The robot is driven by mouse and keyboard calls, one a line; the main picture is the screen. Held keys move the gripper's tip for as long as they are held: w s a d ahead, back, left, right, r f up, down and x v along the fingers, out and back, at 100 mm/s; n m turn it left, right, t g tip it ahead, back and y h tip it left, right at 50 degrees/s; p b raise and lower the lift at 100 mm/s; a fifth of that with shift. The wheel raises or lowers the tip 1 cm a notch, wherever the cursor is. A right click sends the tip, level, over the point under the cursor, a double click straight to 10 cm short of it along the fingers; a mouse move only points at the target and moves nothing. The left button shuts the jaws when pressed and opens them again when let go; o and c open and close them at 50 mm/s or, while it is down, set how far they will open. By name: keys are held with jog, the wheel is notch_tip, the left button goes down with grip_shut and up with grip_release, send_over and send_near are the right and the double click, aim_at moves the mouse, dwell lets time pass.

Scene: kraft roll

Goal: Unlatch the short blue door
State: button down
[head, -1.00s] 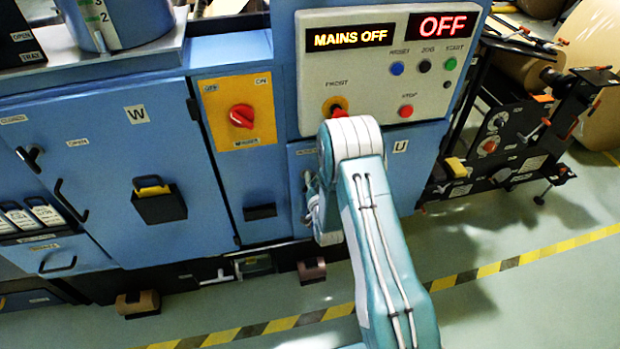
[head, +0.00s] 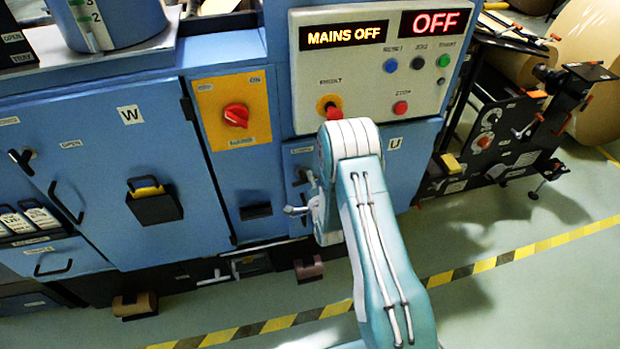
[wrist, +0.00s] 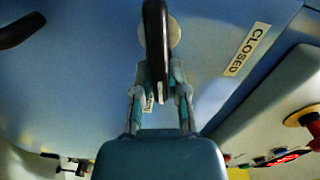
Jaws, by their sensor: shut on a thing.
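The short blue door (head: 408,170), marked U, sits below the control panel and looks shut. Its left part is largely hidden by my arm. In the wrist view the blue door face (wrist: 80,85) fills most of the picture, with a CLOSED label (wrist: 246,49) at its right. A black latch lever (wrist: 155,35) on a pale round base points down in that view. My gripper (wrist: 159,88) is shut on the lever, one finger on each side. In the head view my gripper is mostly hidden beside my wrist at the door's left side.
The control panel (head: 375,77) above reads MAINS OFF and OFF. A yellow plate with a red rotary switch (head: 236,115) is to the left, beside the taller W door (head: 95,185). Below runs a black base with brown rollers. Open floor (head: 470,225) lies to the right.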

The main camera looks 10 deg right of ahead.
jog(key=shift+d+f+m, duration=0.1)
jog(key=shift+f+m, duration=0.25)
jog(key=shift+m, duration=0.85)
jog(key=shift+f, duration=0.1)
jog(key=c, duration=0.6)
grip_release()
jog(key=shift+d, duration=0.1)
jog(key=shift+c, duration=0.2)
jog(key=s, duration=1.2)
jog(key=shift+w, duration=0.1)
